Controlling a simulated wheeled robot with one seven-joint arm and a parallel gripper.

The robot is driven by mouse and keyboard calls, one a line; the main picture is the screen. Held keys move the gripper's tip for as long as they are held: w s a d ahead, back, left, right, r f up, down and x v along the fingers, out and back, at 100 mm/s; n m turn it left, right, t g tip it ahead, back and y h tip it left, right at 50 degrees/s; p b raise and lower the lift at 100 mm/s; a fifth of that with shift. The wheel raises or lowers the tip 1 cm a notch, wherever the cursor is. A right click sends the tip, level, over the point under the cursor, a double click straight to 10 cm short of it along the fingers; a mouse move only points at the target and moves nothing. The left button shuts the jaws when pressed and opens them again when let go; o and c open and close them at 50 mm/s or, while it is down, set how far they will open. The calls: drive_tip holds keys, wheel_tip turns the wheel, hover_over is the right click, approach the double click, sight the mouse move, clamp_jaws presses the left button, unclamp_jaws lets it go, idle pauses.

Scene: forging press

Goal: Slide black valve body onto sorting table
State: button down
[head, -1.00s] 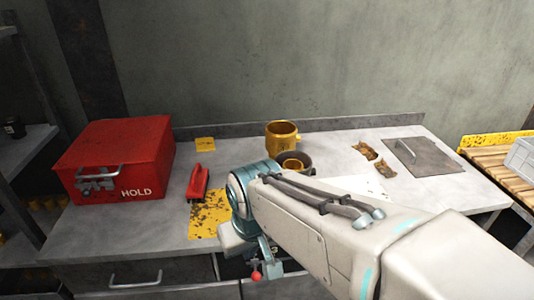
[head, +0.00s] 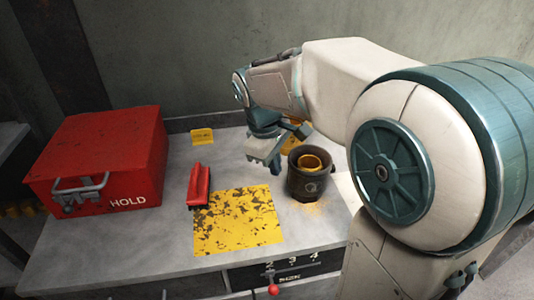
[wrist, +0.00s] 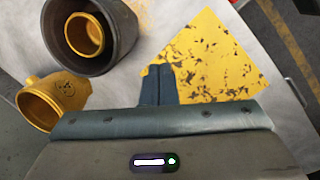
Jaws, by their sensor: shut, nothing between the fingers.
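A dark, round, open-topped body (head: 308,184), which looks like the black valve body, stands upright on the grey table (head: 150,240), with a smaller yellow ring inside it. It also shows at the upper left of the wrist view (wrist: 62,45). My gripper (head: 276,166) is shut and empty, pointing down just left of the dark body and apart from it. In the wrist view its closed fingers (wrist: 157,84) appear over the edge of the worn yellow patch (head: 238,217). I cannot tell which surface is the sorting table.
A yellow valve body (wrist: 55,100) stands behind the dark one, mostly hidden by my arm in the head view. A red HOLD box (head: 100,160) and a red tool (head: 199,186) are to the left. A small yellow plate (head: 202,135) lies behind. The yellow patch is clear.

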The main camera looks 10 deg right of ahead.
drive_tip(key=w+a+f+n+g+h, duration=0.1)
drive_tip(key=w+a+f+n, duration=0.2)
drive_tip(key=w+n, duration=0.45)
drive_tip(key=shift+m, duration=0.85)
drive_tip(key=x, duration=0.5)
drive_tip(key=w+b+x, duration=0.1)
drive_tip(key=x, duration=0.2)
drive_tip(key=shift+f, duration=0.4)
drive_tip(key=d, duration=0.2)
drive_tip(key=s+d, duration=0.1)
drive_tip(key=shift+d+f+p, duration=0.15)
drive_tip(key=shift+f+p, duration=0.1)
drive_tip(key=shift+p, duration=0.05)
drive_tip(key=shift+d, duration=0.45)
